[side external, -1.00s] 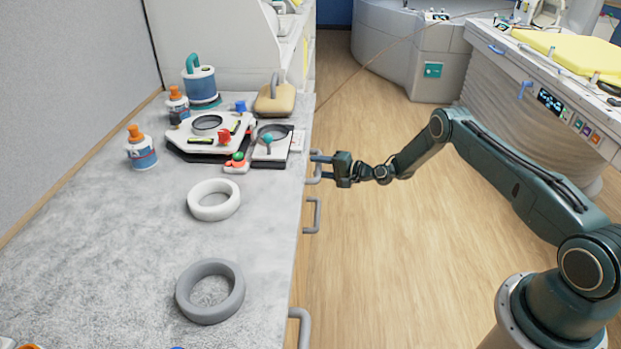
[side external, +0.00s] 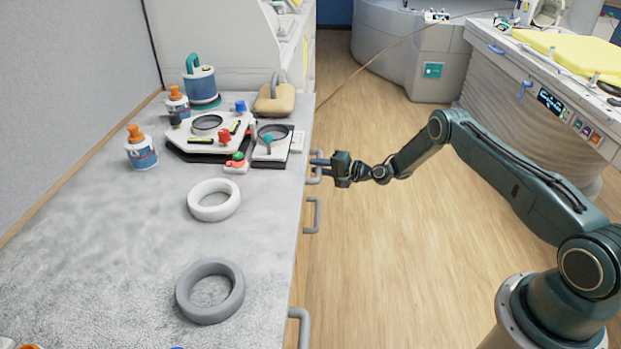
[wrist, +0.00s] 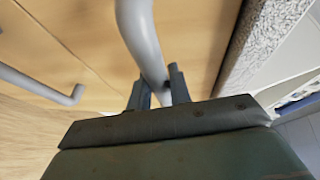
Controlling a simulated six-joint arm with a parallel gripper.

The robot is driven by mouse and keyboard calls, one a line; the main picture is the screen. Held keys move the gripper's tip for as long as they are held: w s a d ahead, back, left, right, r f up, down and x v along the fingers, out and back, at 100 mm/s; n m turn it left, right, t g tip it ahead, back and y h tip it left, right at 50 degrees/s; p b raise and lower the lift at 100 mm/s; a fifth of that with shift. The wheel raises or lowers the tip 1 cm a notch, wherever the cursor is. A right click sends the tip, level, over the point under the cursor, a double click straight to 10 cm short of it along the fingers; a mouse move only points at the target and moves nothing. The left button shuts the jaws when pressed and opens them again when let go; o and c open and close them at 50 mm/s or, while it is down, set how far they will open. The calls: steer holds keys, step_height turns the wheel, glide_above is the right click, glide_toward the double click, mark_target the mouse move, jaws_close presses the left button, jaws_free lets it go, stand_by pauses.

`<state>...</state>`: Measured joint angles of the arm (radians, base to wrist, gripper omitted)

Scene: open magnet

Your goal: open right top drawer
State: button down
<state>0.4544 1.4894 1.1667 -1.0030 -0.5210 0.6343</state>
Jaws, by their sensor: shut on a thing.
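The drawers are on the right side of the grey counter, with grey bar handles facing the floor area. The farthest visible handle (side external: 316,178) is at my gripper (side external: 320,165). In the wrist view my gripper's fingers (wrist: 160,90) stand on either side of this thick grey handle (wrist: 141,35), shut on it. The wooden drawer front (wrist: 195,40) lies behind the handle. No gap around the drawer front shows; the side view hides most of the fronts under the counter edge.
Another handle (side external: 312,215) is nearer the camera, and a further one (side external: 301,327) is at the counter's front. The counter (side external: 130,250) holds a white ring (side external: 230,207), a grey ring (side external: 233,298), bottles and devices. The wooden floor (side external: 400,270) beside the drawers is clear.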

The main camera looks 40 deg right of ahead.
steer(key=s+d, duration=2.1)
steer(key=shift+s+d, duration=0.4)
steer(key=c, duration=1.3)
jaws_free()
steer(key=shift+r, duration=0.1)
